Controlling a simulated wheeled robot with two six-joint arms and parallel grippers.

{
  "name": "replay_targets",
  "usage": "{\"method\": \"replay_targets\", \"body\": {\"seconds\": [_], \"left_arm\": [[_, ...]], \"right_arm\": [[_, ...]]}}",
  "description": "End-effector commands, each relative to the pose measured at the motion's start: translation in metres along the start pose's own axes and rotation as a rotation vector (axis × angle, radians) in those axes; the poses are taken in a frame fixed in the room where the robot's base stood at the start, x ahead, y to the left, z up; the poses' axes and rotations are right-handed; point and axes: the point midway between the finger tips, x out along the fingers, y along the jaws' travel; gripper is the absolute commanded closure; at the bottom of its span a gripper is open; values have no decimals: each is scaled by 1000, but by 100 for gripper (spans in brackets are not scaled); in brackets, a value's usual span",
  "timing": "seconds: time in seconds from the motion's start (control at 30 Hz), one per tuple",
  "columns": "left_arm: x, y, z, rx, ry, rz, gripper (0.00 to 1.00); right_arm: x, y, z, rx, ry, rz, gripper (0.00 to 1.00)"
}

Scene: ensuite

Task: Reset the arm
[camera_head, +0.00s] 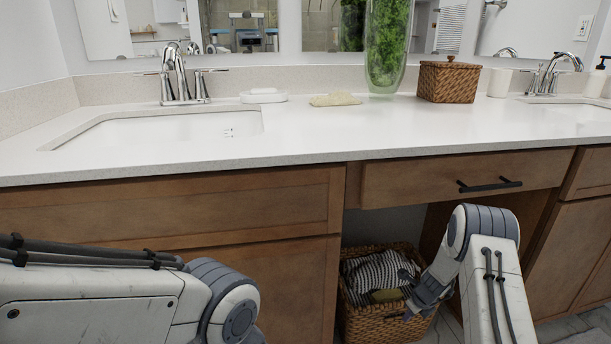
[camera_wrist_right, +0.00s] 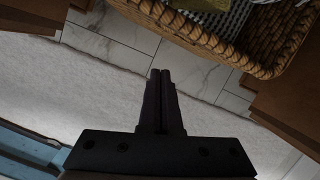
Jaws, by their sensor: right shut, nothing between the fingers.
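My right gripper (camera_head: 409,300) is beside the front right rim of a wicker basket, low under the counter in the head view. In the right wrist view its two dark fingers (camera_wrist_right: 160,75) are together with nothing between them. They point toward the basket's rim, over a pale mat and tile floor. My left arm (camera_head: 130,300) comes in from the left in the head view, but its gripper is not in the picture.
The wicker basket (camera_head: 385,328) holds striped cloth (camera_head: 372,272). Wooden cabinets (camera_head: 180,215) flank the opening. Above, the white counter (camera_head: 330,130) carries a lidded woven box (camera_head: 448,80), a plant vase (camera_head: 385,60), a soap dish (camera_head: 263,97) and a folded cloth (camera_head: 335,99).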

Motion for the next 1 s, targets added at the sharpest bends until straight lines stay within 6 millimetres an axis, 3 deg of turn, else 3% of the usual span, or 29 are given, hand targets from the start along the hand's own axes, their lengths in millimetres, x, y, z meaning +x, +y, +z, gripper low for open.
{"method": "replay_targets", "body": {"seconds": [0.03, 0.17, 0.27, 0.4, 0.6, 0.77, 1.0], "left_arm": [[0, 0, 0, 0, 0, 0, 50], [0, 0, 0, 0, 0, 0, 50], [0, 0, 0, 0, 0, 0, 50], [0, 0, 0, 0, 0, 0, 50], [0, 0, 0, 0, 0, 0, 50], [0, 0, 0, 0, 0, 0, 50], [-9, 1, -1, 0, 0, 0, 50]], "right_arm": [[-29, 11, 15, -170, -5, 2, 100], [-97, 51, 33, -678, -1, 17, 100], [-146, 85, 34, -1071, 2, 29, 100], [-207, 133, 22, -1607, 8, 42, 100], [-264, 186, -16, -2231, 21, 61, 100], [-293, 217, -50, -2643, 36, 75, 100], [-333, 294, -45, -2913, -92, 159, 100]]}}
